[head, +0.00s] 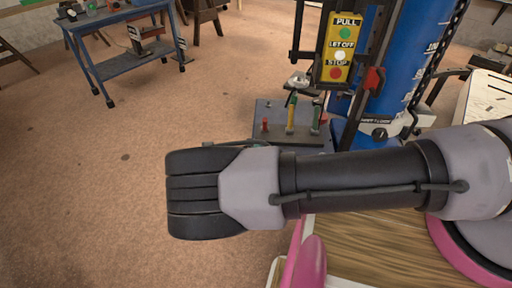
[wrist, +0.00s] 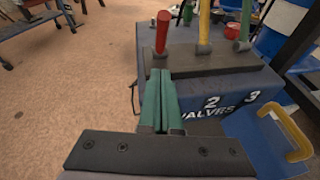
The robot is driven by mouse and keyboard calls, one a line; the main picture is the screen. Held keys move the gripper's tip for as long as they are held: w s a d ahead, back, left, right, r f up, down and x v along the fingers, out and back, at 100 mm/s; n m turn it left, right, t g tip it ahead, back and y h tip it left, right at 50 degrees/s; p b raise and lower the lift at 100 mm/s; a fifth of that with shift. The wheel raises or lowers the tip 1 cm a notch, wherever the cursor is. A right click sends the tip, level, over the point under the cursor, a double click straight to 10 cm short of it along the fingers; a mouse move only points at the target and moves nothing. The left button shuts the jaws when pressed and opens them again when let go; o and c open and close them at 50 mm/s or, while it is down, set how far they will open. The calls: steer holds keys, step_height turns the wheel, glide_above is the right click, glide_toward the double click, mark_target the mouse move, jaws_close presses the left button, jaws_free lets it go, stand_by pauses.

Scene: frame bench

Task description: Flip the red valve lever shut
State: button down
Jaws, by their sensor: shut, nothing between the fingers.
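The red valve lever (wrist: 162,32) stands roughly upright on the dark valve box (wrist: 190,95), leftmost of three levers. It also shows small in the head view (head: 265,125). My gripper (wrist: 159,76) has green fingers pressed together with nothing between them. The fingertips are at the near edge of the box, just in front of and below the red lever in the wrist view. I cannot tell whether they touch the box. In the head view my arm hides the gripper.
A yellow lever (wrist: 204,26) and a green lever (wrist: 244,22) stand to the right of the red one. A yellow handle (wrist: 290,135) is at the right. A blue cylinder (head: 393,85) and yellow button panel (head: 342,48) rise behind the box. Open floor (head: 90,170) lies left.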

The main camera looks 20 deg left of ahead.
glide_toward(264, 126)
step_height(264, 126, down, 3)
steer(key=w, duration=0.3)
steer(key=shift+w+a+r, duration=0.2)
steer(key=shift+w+r, duration=0.3)
steer(key=shift+w, duration=0.25)
steer(key=shift+w+r, duration=0.25)
steer(key=shift+w, duration=0.2)
steer(key=shift+a+r, duration=0.1)
